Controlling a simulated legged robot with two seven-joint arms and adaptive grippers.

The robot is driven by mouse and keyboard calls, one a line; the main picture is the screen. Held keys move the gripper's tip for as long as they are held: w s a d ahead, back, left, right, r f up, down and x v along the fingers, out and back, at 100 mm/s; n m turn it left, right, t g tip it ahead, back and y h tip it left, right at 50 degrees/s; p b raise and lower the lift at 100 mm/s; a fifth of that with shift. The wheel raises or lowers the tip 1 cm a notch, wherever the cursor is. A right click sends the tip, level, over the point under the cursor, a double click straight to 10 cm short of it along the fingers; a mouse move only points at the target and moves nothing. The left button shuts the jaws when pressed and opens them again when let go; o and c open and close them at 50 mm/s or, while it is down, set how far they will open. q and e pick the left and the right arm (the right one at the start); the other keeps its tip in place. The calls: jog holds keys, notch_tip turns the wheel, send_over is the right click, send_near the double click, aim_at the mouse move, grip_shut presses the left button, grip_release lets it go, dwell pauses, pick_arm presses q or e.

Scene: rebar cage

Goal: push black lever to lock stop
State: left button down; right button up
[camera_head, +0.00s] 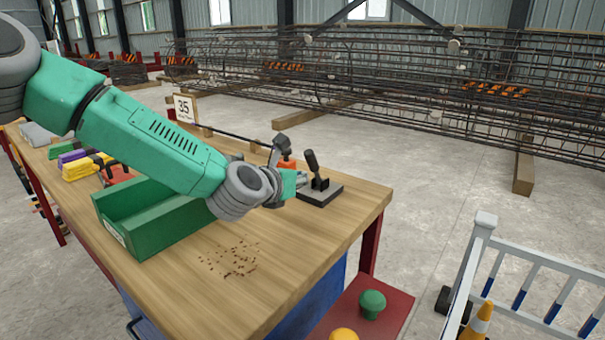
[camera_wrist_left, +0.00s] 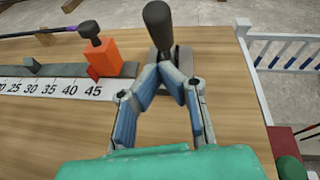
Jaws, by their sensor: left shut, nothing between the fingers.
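The black lever (camera_head: 313,164) stands on a dark base plate (camera_head: 328,191) at the far right part of the wooden table. In the left wrist view the lever (camera_wrist_left: 158,28) rises just beyond my left gripper (camera_wrist_left: 163,70), whose fingertips are shut together with nothing between them. The fingertips overlap the lower part of the lever in that view; whether they touch it I cannot tell. An orange stop block (camera_wrist_left: 101,62) with a dark knob sits on a grey rail left of the lever, near the 45 mark of a ruler (camera_wrist_left: 60,88). My right gripper is not in view.
A green open bin (camera_head: 150,220) stands on the table under my left arm. Yellow and purple items (camera_head: 85,163) lie at the left. Brown specks (camera_head: 232,260) cover some of the front tabletop (camera_head: 300,250). A red stand with green button (camera_head: 372,303) and a white railing (camera_head: 540,275) are at right.

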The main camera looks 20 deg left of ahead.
pick_arm(q)
jog(key=shift+w+d+r, duration=0.25)
jog(key=shift+w+r, duration=0.2)
jog(key=shift+w, duration=0.15)
jog(key=shift+w+d+r, duration=0.1)
jog(key=shift+w+d, duration=0.1)
jog(key=shift+d, duration=0.2)
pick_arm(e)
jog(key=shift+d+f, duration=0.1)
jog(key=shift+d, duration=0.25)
pick_arm(q)
jog(key=shift+a, duration=0.1)
